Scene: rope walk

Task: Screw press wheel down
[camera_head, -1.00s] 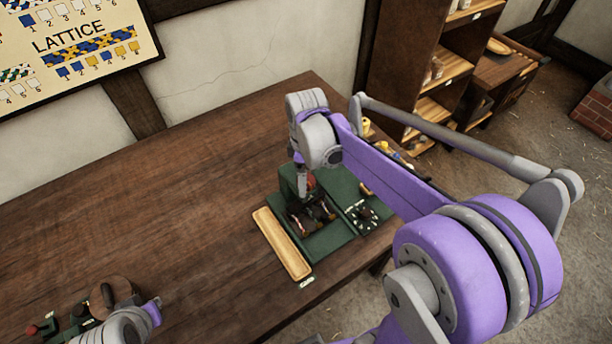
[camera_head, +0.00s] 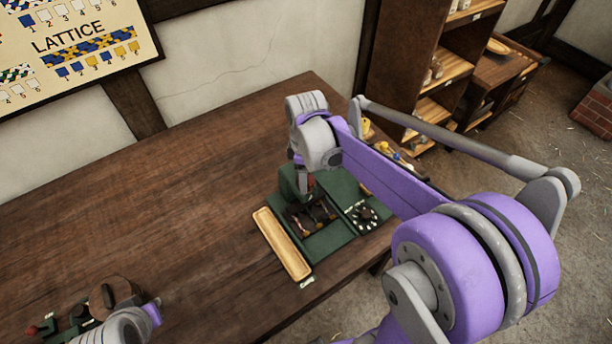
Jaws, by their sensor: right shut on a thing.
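The green press (camera_head: 328,238) stands on the brown table, right of the picture's middle, with dark parts in its bed.
A pale wooden tray (camera_head: 281,244) lies left of the press. A dark dial-like piece (camera_head: 364,214) sits on its right side. A round wooden piece (camera_head: 115,290) and a red-knobbed device (camera_head: 45,327) are at the lower left. The table between is clear.

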